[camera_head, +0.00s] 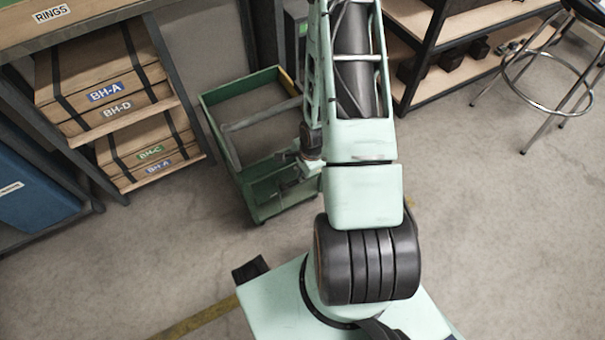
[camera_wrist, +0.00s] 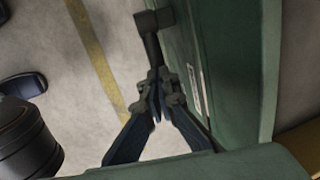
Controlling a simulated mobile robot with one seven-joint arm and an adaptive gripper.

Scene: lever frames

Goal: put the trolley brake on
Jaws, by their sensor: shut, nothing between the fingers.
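The green trolley (camera_head: 262,187) stands on the floor left of my arm in the head view. Its green side wall (camera_wrist: 237,70) fills the right of the wrist view. A dark lever with a block-shaped end (camera_wrist: 152,22) stands beside that wall, likely the brake. Its stem runs down toward my fingertips. My gripper (camera_wrist: 157,84) is shut and empty, its fingertips overlapping the lower end of the stem in the picture. I cannot tell whether they touch it. In the head view my gripper (camera_head: 284,190) is small and dark against the trolley's near end, and the lever is not clear there.
A shelf with wooden boxes (camera_head: 105,75) stands left of the trolley. A dark rack (camera_head: 425,50) and a stool (camera_head: 540,85) are at the upper right. A yellow stripe (camera_wrist: 95,55) runs along the floor. The floor in front of the trolley is clear.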

